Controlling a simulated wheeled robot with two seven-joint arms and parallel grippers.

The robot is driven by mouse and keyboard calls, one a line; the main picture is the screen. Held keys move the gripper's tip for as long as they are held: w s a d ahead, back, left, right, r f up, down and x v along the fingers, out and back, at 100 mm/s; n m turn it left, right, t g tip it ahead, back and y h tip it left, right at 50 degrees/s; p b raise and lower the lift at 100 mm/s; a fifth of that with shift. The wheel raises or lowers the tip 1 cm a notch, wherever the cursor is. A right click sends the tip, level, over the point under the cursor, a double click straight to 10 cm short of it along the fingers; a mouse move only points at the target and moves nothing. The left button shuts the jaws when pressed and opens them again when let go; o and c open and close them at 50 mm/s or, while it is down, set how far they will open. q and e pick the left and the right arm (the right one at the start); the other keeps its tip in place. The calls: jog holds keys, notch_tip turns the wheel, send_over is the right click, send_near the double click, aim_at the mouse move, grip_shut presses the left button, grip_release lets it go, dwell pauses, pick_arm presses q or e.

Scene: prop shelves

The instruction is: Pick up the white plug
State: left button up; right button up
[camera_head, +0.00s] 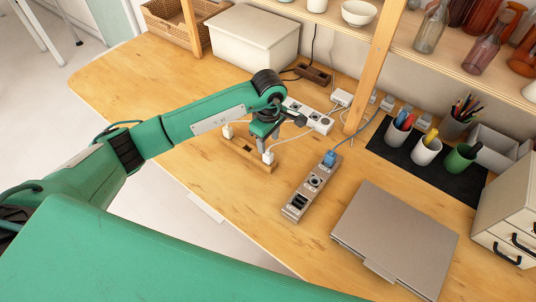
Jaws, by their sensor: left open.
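Two white plugs stand on a low wooden block on the desk. One white plug (227,131) is at the block's left end, and the other white plug (267,157) is near its right end. My left gripper (265,138) is open and points down over the right part of the wooden block (240,152). It is close above the right-hand plug; I cannot tell whether it touches it. White cords run from the plugs, partly hidden by my gripper. My right gripper is not in view.
A grey power strip (303,197) with a blue plug (330,158) lies to the right. A white strip (316,119) lies behind the gripper. A closed laptop (395,238), pen cups (426,150) and a wooden shelf post (375,70) stand further right. A white box (250,45) is behind.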

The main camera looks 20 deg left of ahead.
aim_at(268, 150)
pick_arm(q)
jog(key=shift+f, duration=0.65)
jog(key=f+p, duration=0.1)
jog(key=f, duration=0.2)
jog(key=f+p, duration=0.1)
jog(key=shift+s+f+p, duration=0.25)
jog(key=shift+s+p, duration=0.1)
jog(key=shift+f, duration=0.4)
jog(key=c, duration=1.1)
